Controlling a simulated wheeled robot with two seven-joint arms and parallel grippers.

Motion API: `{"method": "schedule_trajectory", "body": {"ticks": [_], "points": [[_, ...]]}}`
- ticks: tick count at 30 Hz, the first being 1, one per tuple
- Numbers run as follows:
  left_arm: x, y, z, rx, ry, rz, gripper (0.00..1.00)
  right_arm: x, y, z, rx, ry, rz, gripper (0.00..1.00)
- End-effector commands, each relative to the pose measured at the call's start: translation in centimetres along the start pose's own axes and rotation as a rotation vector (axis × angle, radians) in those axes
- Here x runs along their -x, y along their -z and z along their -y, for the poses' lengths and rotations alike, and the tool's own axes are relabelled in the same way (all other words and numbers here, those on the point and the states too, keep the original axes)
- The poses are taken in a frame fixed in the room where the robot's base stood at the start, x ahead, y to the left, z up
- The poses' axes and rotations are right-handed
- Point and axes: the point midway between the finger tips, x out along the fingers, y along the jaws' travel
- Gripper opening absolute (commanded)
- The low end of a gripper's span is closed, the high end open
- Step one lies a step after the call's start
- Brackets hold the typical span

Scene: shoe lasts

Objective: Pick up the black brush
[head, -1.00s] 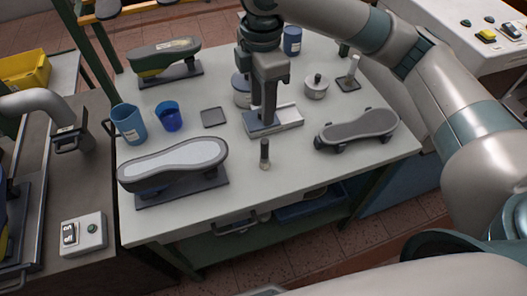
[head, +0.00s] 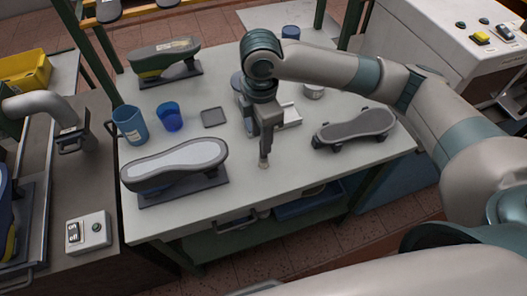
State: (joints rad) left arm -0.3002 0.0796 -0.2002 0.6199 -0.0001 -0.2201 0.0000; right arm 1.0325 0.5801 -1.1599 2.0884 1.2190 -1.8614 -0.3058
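The black brush (head: 264,164) stands upright near the front middle of the white table in the head view. Only its pale lower end shows clearly; its dark handle is mostly hidden by my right gripper. My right gripper (head: 264,149) points down at the brush, with its fingertips at the handle. I cannot tell whether the fingers are closed on it or only around it. My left gripper is not in view.

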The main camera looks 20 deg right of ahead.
Motion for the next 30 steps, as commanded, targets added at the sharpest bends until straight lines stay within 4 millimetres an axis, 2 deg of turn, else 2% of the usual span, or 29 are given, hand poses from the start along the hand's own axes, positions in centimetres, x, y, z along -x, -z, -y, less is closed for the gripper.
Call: {"method": "schedule_trajectory", "body": {"ticks": [6, 20, 30], "points": [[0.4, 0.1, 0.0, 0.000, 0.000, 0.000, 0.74, -1.6, 0.0, 0.0, 0.000, 0.001, 0.000, 0.39], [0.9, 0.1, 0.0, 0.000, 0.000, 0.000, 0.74, -2.1, -0.2, -0.1, -0.002, 0.002, 0.001, 0.39], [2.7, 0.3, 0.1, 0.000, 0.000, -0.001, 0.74, -6.0, -0.9, -0.5, -0.002, 0.002, 0.001, 0.39]]}}
